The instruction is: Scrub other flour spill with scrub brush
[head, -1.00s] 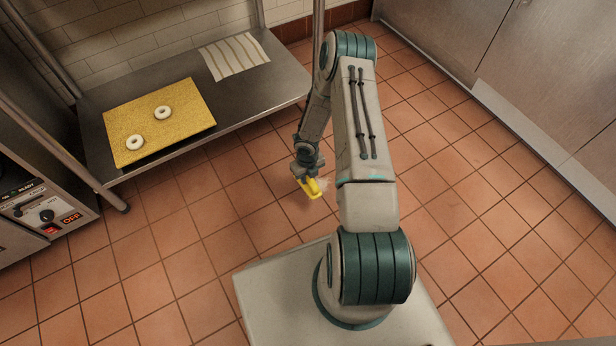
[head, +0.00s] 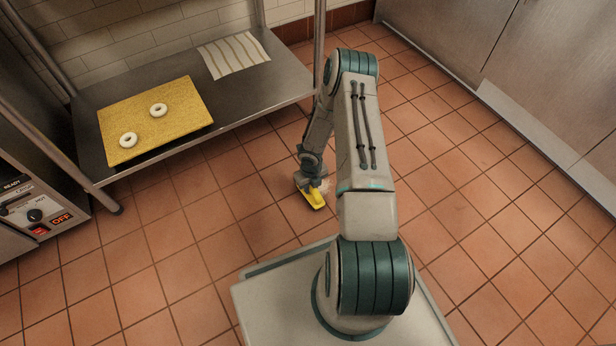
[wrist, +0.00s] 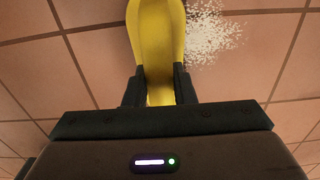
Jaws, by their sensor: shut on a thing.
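My gripper (wrist: 159,88) is shut on the yellow handle of the scrub brush (wrist: 156,40). In the head view the scrub brush (head: 314,198) is low over the tiled floor, in front of the shelf. Whether its bristles touch the floor cannot be told. A white, speckled flour spill (wrist: 213,34) lies on the tiles just right of the brush in the wrist view. In the head view only a faint pale patch of the spill (head: 325,185) shows beside the brush, partly hidden by the brush and my arm.
A low steel shelf (head: 250,107) stands at the left with a yellow board (head: 185,115), two bagels (head: 128,140) and a striped cloth (head: 234,54). A control panel (head: 35,213) is at far left. Steel cabinets (head: 560,70) line the right. Floor between is clear.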

